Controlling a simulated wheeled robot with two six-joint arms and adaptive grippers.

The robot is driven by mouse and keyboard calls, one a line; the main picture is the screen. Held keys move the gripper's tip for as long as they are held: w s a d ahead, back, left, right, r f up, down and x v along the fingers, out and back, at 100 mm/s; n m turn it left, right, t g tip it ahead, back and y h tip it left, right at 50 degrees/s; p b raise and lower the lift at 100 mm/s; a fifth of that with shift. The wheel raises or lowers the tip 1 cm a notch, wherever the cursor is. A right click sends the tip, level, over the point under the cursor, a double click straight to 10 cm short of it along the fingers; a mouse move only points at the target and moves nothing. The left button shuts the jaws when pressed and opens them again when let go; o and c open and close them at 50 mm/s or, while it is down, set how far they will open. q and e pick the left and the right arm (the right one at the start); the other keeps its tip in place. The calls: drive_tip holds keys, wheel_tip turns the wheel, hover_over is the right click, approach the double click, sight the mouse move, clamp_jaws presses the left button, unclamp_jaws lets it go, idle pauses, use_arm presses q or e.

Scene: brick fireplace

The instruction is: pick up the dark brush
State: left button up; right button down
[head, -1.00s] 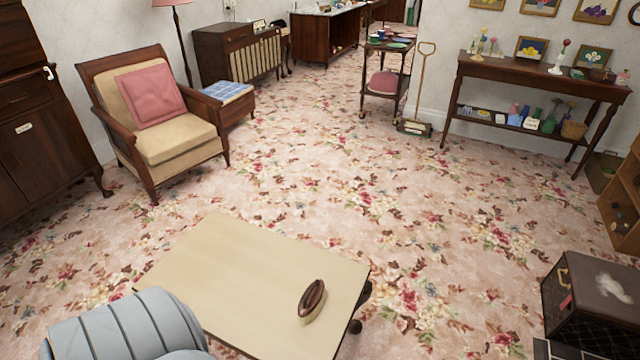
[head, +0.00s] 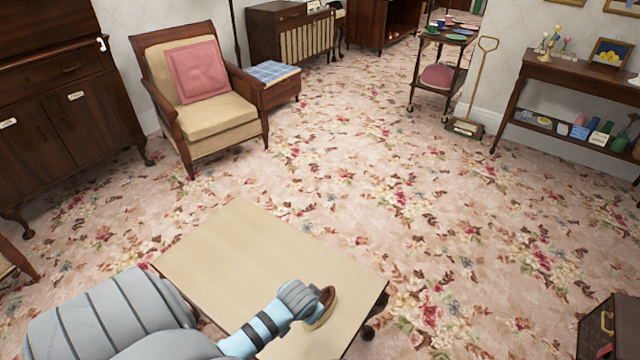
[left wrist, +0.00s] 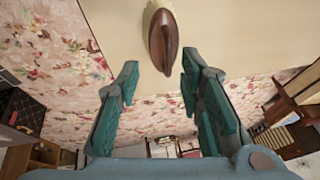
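The dark brush (head: 322,308) lies on the cream tabletop (head: 230,245) near its right end. In the head view my left arm reaches over the table from the lower left, and its wrist hides part of the brush. In the left wrist view the brush (left wrist: 162,38) shows its dark brown back and a pale edge. My left gripper (left wrist: 157,85) is open, with its teal fingers apart. The brush lies beyond the fingertips, roughly in line with the gap between them, and nothing is held. My right gripper is in neither view.
An armchair (head: 205,115) with a pink cushion stands behind the table at left. A dark case (head: 608,330) is at the lower right. A console table (head: 580,75) stands by the right wall. Open floral carpet surrounds the table.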

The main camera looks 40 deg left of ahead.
use_arm(q)
drive_tip(key=w+a+f+b, duration=0.1)
drive_tip(key=w+f+b, duration=0.1)
drive_tip(key=f, duration=0.1)
drive_tip(key=w+a+f+b, duration=0.1)
drive_tip(key=w+f+b, duration=0.2)
drive_tip(key=f, duration=0.1)
drive_tip(key=w+a+f+b, duration=0.1)
drive_tip(key=w+f+b, duration=0.2)
drive_tip(key=shift+a+f, duration=0.2)
drive_tip(key=shift+a, duration=0.15)
drive_tip(key=shift+r, duration=0.1)
clamp_jaws()
